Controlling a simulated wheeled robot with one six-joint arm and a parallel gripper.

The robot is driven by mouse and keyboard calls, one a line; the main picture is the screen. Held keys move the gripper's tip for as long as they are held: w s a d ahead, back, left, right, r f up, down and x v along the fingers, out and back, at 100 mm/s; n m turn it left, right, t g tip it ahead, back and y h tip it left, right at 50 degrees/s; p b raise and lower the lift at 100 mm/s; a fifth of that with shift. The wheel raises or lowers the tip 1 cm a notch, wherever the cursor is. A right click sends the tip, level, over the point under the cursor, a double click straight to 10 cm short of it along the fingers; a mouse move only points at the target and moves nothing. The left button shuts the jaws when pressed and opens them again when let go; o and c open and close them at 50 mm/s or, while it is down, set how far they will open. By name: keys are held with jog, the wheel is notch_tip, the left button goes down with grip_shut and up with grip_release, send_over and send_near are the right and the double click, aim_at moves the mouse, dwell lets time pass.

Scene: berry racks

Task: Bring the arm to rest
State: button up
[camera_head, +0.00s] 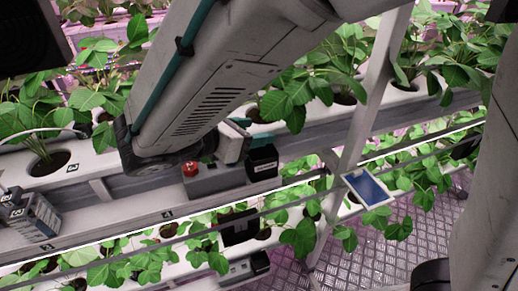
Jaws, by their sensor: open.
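My arm crosses the camera_head view from the top centre down to the left. It ends in a dark rounded joint in front of a rack. A grey and teal piece shows beside that joint, partly behind the arm; I cannot tell whether it is part of my arm. No gripper fingers can be made out, and nothing held can be seen.
Leafy plants (290,100) grow in white troughs (90,160) close behind the arm. A grey box with a red button (190,168) is on the rack. A slanted white post (378,85) and a blue panel (368,188) stand right of centre. Metal floor (420,240) shows at lower right.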

jog(key=shift+s+a+r, duration=0.1)
jog(key=shift+s+a, duration=0.05)
jog(key=shift+a, duration=0.05)
dwell(0.3)
jog(key=s+d+r+m+g+y, duration=0.1)
jog(key=s+d+m+g+y, duration=0.1)
jog(key=s+d+m, duration=0.3)
jog(key=s+d+m+g+y, duration=0.2)
jog(key=s+d+m+y, duration=0.3)
jog(key=d+m, duration=0.6)
jog(key=s+d+r+m+g+y, duration=0.1)
jog(key=s+d+m+g+y, duration=0.2)
jog(key=s+d+m, duration=0.3)
jog(key=d+m, duration=0.2)
jog(key=m, duration=0.1)
jog(key=shift+s+d+r+m+y, duration=0.15)
jog(key=shift+d+r+m+y, duration=0.15)
jog(key=shift+d+r+y, duration=0.1)
dwell(0.4)
